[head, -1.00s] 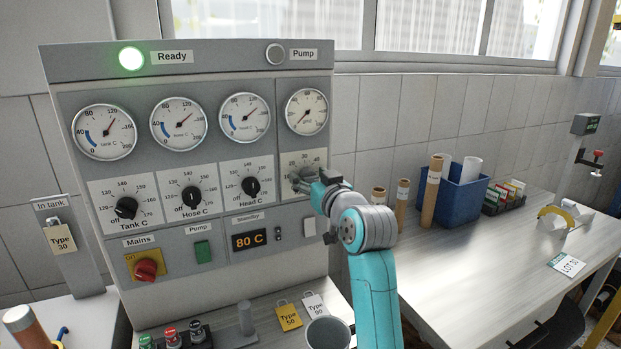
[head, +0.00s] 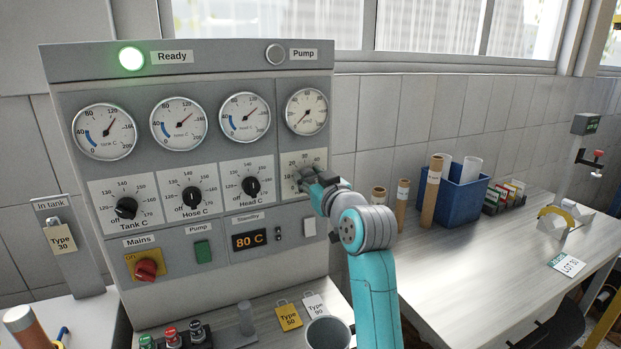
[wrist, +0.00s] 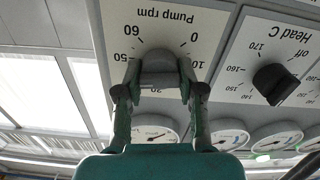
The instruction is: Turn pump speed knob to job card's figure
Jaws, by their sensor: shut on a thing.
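The grey pump speed knob (wrist: 158,62) sits on a white dial plate (wrist: 205,22) marked "Pump rpm", upside down in the wrist view. Figures such as 0, 10, 50 and 60 show around it. My gripper (wrist: 159,80) is shut on the knob, one finger on each side. I cannot make out the knob's pointer. In the head view my gripper (head: 312,182) covers most of this plate (head: 292,163), at the panel's right side below the pump gauge (head: 306,112). A white card (head: 567,264) with a "LOT" line lies on the right bench; its smaller print is unreadable.
The black Head C knob (wrist: 275,84) is beside the pump dial. A green Ready lamp (head: 131,58) is lit; the Pump lamp (head: 275,54) is unlit. The display (head: 249,239) reads 80 C. Cardboard tubes (head: 431,191) and a blue bin (head: 462,190) stand right of my arm.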

